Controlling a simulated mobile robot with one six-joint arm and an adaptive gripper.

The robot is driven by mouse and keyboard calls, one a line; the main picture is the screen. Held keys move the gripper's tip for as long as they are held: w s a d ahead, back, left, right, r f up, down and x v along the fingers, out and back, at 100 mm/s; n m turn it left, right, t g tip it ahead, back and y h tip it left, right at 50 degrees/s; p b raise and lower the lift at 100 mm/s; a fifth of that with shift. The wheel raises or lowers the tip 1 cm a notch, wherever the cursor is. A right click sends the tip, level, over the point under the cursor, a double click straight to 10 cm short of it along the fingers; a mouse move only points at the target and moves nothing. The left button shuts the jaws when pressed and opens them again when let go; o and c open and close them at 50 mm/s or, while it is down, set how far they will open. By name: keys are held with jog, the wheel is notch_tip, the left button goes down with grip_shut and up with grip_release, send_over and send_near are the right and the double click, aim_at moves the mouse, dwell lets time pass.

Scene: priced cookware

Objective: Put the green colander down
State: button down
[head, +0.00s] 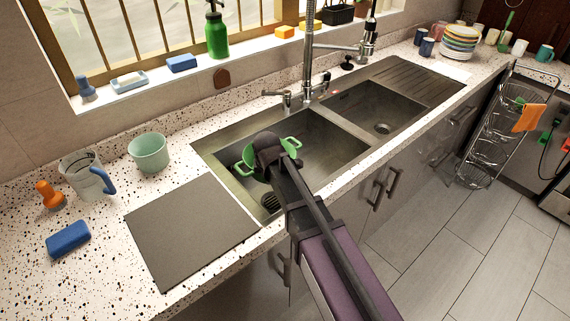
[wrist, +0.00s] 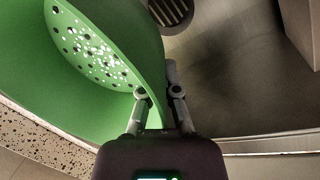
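The green colander (head: 248,158) is in or over the left sink basin (head: 325,150) in the head view, largely hidden behind my arm; its two loop handles show on either side. In the wrist view the colander (wrist: 95,55) fills the left side, with its perforated inside visible. My gripper (wrist: 158,94) has one finger inside the colander and one outside, closed on its wall. In the head view my gripper (head: 268,155) is mostly hidden by my wrist. The gap between the colander and the basin floor cannot be judged.
A dark drain (wrist: 172,10) lies beside the colander. The tall faucet (head: 309,50) stands behind the basins. A grey board (head: 190,230) lies left of the sink, with a green bowl (head: 149,152), pitcher (head: 87,177) and blue sponge (head: 68,239) beyond it. The right basin (head: 372,108) looks empty.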

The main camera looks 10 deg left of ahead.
jog(key=shift+r, duration=0.15)
notch_tip(320, 180, up, 20)
jog(key=p, duration=2)
jog(key=shift+s+f, duration=0.1)
jog(key=shift+f, duration=0.1)
